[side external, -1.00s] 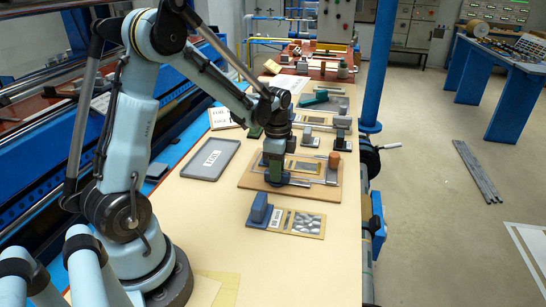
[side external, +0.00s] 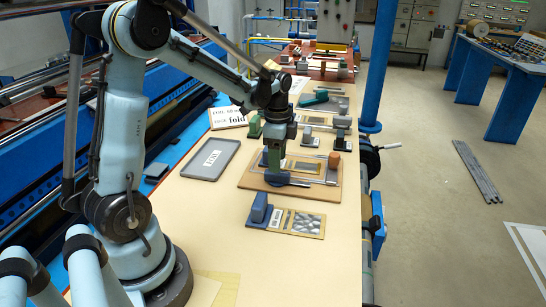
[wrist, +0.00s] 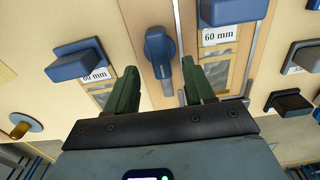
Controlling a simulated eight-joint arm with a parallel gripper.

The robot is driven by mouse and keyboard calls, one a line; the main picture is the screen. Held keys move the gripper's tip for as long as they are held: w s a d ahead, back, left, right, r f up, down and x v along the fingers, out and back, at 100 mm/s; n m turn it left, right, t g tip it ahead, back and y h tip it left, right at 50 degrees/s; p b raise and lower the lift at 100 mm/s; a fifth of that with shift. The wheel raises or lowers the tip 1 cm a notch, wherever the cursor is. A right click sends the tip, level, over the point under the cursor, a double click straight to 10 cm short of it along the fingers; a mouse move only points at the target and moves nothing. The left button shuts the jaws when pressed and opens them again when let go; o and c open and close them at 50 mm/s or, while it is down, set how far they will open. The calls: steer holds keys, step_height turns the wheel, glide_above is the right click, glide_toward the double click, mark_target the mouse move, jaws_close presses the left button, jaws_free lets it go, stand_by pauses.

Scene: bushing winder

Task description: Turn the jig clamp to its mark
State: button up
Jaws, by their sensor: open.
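My gripper (side external: 278,172) points down over the wooden jig board (side external: 249,184) on the bench. In the wrist view its two green fingers (wrist: 160,64) are open and apart. A blue clamp handle (wrist: 160,44) with a rounded top lies between and just beyond the fingertips, with space on both sides. I cannot tell whether either finger touches it. In the side view the gripper largely hides the clamp, and a mark for it cannot be made out.
A blue block (side external: 259,208) with a patterned plate (side external: 307,223) lies in front of the board. A grey tray (side external: 212,160) is to the left. In the wrist view, blue blocks with "60 mm" labels (wrist: 221,34) flank the clamp.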

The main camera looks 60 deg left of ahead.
step_height(320, 180, up, 8)
steer(key=shift+r, duration=0.15)
steer(key=shift+d, duration=0.1)
stand_by(0.4)
steer(key=s+d+n+t, duration=0.3)
steer(key=s+d+n, duration=0.1)
steer(key=d, duration=0.3)
steer(key=s+d+n+t, duration=0.4)
steer(key=d+n, duration=0.1)
steer(key=d, duration=0.2)
steer(key=shift+f, duration=0.4)
